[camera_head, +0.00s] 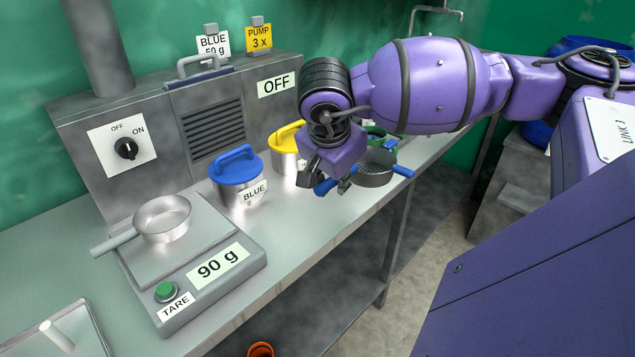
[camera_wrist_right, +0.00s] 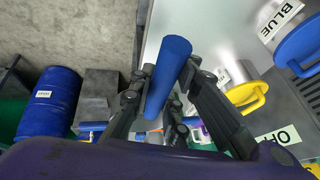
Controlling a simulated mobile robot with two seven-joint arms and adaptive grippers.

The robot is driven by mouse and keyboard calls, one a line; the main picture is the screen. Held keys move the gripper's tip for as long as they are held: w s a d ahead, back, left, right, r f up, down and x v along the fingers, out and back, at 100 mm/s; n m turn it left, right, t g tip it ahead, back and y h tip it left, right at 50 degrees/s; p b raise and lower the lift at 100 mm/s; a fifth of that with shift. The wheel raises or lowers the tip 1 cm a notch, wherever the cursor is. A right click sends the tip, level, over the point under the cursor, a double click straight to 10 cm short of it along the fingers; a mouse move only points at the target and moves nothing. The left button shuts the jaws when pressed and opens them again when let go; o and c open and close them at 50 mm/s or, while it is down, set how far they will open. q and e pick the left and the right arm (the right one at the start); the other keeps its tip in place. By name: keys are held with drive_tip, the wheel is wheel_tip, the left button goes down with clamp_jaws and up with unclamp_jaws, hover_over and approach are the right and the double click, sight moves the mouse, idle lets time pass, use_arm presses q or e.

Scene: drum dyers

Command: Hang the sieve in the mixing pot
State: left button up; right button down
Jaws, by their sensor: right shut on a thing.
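The sieve (camera_head: 376,168) is a dark, round mesh pan with blue grips, held above the right part of the steel counter in the head view. My right gripper (camera_head: 337,184) is shut on its blue handle. In the right wrist view the blue handle (camera_wrist_right: 168,75) lies between the fingers of my right gripper (camera_wrist_right: 167,93); the mesh is not clear there. I cannot tell which vessel is the mixing pot; the area behind the sieve is partly hidden by my arm. My left gripper is not in view.
A scale reading 90 g (camera_head: 218,263) carries a metal pan (camera_head: 162,219) with a handle. A blue-lidded pot (camera_head: 238,180), a yellow-lidded pot (camera_head: 285,160) and a green-lidded pot (camera_head: 375,131) stand along the counter. A control box (camera_head: 121,148) stands behind. The counter's front edge is clear.

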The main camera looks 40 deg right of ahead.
drive_tip(key=shift+s+r, duration=0.35)
drive_tip(key=shift+s, duration=0.1)
drive_tip(key=shift+r+p, duration=0.3)
drive_tip(key=shift+r, duration=0.6)
drive_tip(key=shift+r+p, duration=0.35)
drive_tip(key=shift+r, duration=1.15)
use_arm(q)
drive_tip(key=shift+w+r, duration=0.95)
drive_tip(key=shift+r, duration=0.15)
